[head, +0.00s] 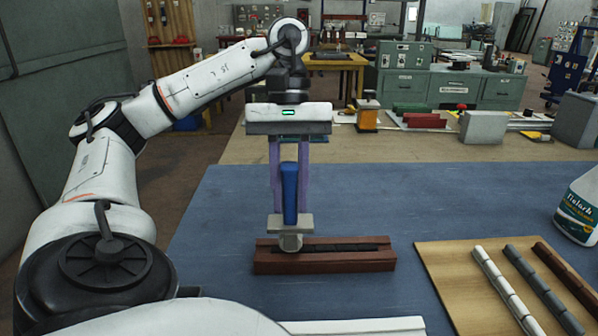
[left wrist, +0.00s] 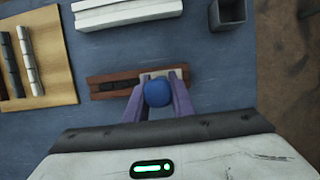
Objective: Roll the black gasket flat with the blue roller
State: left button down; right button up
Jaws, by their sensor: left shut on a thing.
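The blue roller (head: 290,190) is upright, its blue handle between the purple fingers of my left gripper (head: 290,205), which is shut on it. Its grey head and wheel (head: 290,241) are at the left part of the black gasket (head: 345,247). The gasket lies along a reddish-brown wooden frame piece (head: 325,264) on the blue mat. In the left wrist view the round handle top (left wrist: 158,92) covers part of the gasket (left wrist: 118,86). I cannot tell whether the wheel presses on the gasket. My right gripper is in neither view.
A wooden board (head: 440,275) at the right holds white, grey and dark brown strips. A spray bottle (head: 578,208) stands at the right edge. A white bar (left wrist: 128,12) and a grey open box (left wrist: 228,14) show in the left wrist view. The blue mat behind the frame piece is clear.

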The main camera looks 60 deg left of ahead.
pick_arm(q)
jog(key=shift+s+f, duration=0.1)
jog(key=shift+s+a+b, duration=0.3)
jog(key=shift+s+a, duration=0.1)
jog(key=shift+s, duration=0.3)
jog(key=shift+s+a+b, duration=0.25)
jog(key=shift+s+a, duration=0.1)
jog(key=shift+s, duration=0.35)
notch_tip(320, 180, up, 6)
jog(key=p, duration=0.5)
jog(key=shift+p, duration=0.3)
